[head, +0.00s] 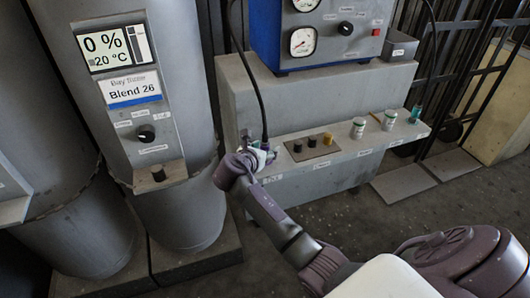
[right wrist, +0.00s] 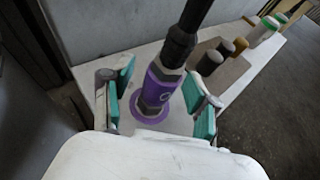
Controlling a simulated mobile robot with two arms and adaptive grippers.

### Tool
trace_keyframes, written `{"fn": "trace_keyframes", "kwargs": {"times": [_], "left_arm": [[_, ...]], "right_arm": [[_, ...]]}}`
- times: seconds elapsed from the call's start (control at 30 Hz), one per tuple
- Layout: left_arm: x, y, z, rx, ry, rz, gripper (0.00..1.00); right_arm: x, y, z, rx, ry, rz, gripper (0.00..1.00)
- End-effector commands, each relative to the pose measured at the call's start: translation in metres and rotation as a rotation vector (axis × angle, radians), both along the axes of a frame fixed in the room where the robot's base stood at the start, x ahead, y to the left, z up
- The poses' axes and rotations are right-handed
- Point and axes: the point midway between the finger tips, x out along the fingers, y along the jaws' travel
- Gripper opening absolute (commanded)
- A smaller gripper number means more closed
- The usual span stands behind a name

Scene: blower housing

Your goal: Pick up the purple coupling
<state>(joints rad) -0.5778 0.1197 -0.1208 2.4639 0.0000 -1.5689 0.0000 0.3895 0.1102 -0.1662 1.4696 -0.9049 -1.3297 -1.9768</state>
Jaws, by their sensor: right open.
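The purple coupling (right wrist: 158,88) stands on the grey ledge in the right wrist view, with a black hose rising from its top and a flat purple ring at its foot. My right gripper (right wrist: 160,104) is open, with its green-padded fingers on both sides of the coupling. A gap shows between the pads and the coupling. In the head view my right gripper (head: 262,155) is at the left end of the ledge, where the black hose comes down, and it mostly hides the coupling. My left gripper is not in view.
A blue gauge box (head: 330,32) stands above. The grey Blend 26 cylinder (head: 175,100) is at left.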

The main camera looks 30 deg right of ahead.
Motion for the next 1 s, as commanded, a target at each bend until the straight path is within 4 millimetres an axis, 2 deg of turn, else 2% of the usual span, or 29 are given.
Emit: {"fn": "trace_keyframes", "kwargs": {"times": [0.13, 0.17, 0.5, 1.0], "left_arm": [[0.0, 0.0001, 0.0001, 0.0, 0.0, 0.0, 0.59], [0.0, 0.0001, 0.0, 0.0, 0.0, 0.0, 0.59], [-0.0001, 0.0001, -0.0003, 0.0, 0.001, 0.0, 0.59], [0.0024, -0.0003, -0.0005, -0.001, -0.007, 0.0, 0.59]], "right_arm": [[0.0, 0.0, 0.0004, 0.0, 0.0, 0.0, 0.59], [0.0, 0.0, 0.0004, 0.0, 0.0, 0.0, 0.56], [-0.0002, 0.0002, 0.0003, 0.0, 0.0, 0.0, 0.0], [0.0003, 0.0003, 0.0073, -0.002, -0.001, 0.001, 0.0]]}}
